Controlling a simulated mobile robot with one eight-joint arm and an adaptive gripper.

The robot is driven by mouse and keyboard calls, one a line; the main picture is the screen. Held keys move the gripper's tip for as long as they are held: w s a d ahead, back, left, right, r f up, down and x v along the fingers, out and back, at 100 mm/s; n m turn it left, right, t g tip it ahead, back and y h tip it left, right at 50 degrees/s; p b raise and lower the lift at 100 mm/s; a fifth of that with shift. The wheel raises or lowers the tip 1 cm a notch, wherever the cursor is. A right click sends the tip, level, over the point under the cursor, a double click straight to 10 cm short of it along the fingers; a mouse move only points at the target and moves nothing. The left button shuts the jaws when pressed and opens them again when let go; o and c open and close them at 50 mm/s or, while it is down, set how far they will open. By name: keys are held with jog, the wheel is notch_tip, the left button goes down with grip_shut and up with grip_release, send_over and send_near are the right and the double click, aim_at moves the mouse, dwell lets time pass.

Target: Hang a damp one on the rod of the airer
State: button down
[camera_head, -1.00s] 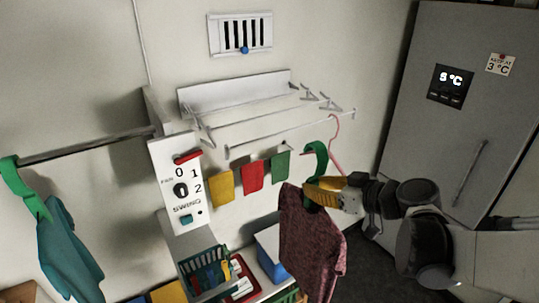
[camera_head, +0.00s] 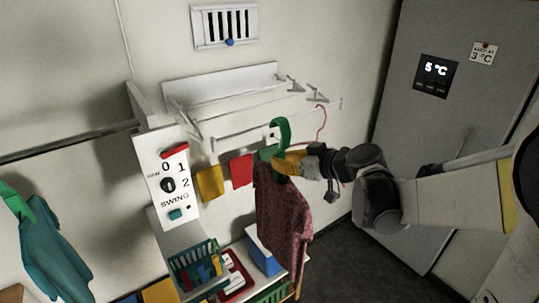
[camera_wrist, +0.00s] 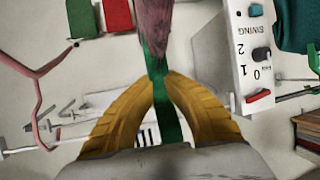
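My gripper (camera_head: 282,162) has its yellow fingers shut on a green hanger (camera_head: 282,133) carrying a dark red, speckled shirt (camera_head: 281,215). The wrist view shows the fingers (camera_wrist: 160,78) closed around the hanger (camera_wrist: 168,122), with part of the shirt (camera_wrist: 153,22) beyond. The airer (camera_head: 222,83) is a white wall rack with several thin rods. The hanger's hook overlaps the airer's front rod (camera_head: 240,130) in the head view; I cannot tell whether it is over the rod or in front of it. The shirt hangs down freely.
A pink hanger (camera_head: 321,122) hangs at the rod's right end. Yellow (camera_head: 209,184) and red (camera_head: 241,171) cloths hang below the airer. A control panel (camera_head: 168,180) stands left. A teal shirt (camera_head: 48,245) hangs on a dark rail (camera_head: 70,142). A basket (camera_head: 195,268) is below; a fridge (camera_head: 440,130) stands right.

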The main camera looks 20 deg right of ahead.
jog(key=shift+w+a, duration=0.35)
jog(key=shift+w, duration=0.75)
jog(key=shift+w+a, duration=0.4)
jog(key=shift+w, duration=0.65)
jog(key=shift+w+a, duration=0.35)
jog(key=shift+w, duration=0.75)
jog(key=shift+f+b, duration=1.5)
jog(key=shift+f, duration=0.05)
jog(key=c, duration=1.5)
grip_release()
jog(key=shift+c, duration=0.2)
jog(key=shift+d, duration=0.1)
